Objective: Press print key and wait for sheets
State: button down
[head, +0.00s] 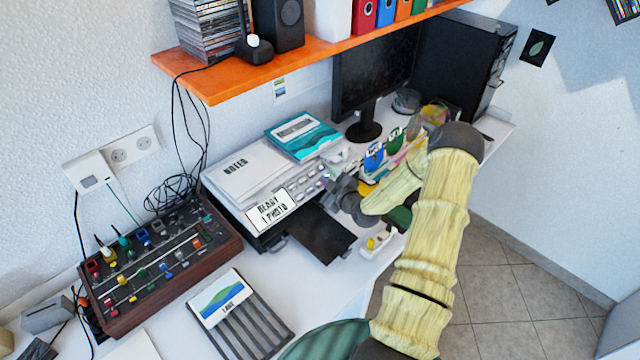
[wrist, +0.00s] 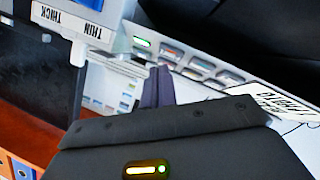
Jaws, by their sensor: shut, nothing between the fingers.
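The white printer (head: 240,178) stands on the desk, with a sign reading "READY 1 PHOTO" (head: 271,209) on its front. Its key panel (head: 308,184) has several keys. In the wrist view one key (wrist: 142,43) is lit green, and the other keys' labels are too small to read. The black output tray (head: 322,236) sticks out in front and shows no sheets. My gripper (head: 330,182) is at the right end of the panel. In the wrist view its dark fingers (wrist: 157,86) are together beside the panel. I cannot tell whether they touch a key.
A teal box (head: 300,136) lies on the printer's back. A mixer (head: 160,262) and a ribbed rack (head: 240,330) with a lake picture are at left. A monitor (head: 372,70) stands behind. The orange shelf (head: 310,50) hangs above.

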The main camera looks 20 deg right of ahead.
jog(key=shift+w+f+b, duration=0.15)
jog(key=shift+f+b, duration=0.25)
jog(key=shift+b, duration=0.15)
jog(key=shift+w+a+f+b, duration=0.1)
jog(key=shift+w+f+b, duration=0.1)
jog(key=shift+f+b, duration=0.2)
dwell(0.9)
jog(key=shift+r, duration=0.15)
jog(key=shift+s+r+p, duration=0.4)
jog(key=shift+r, duration=0.25)
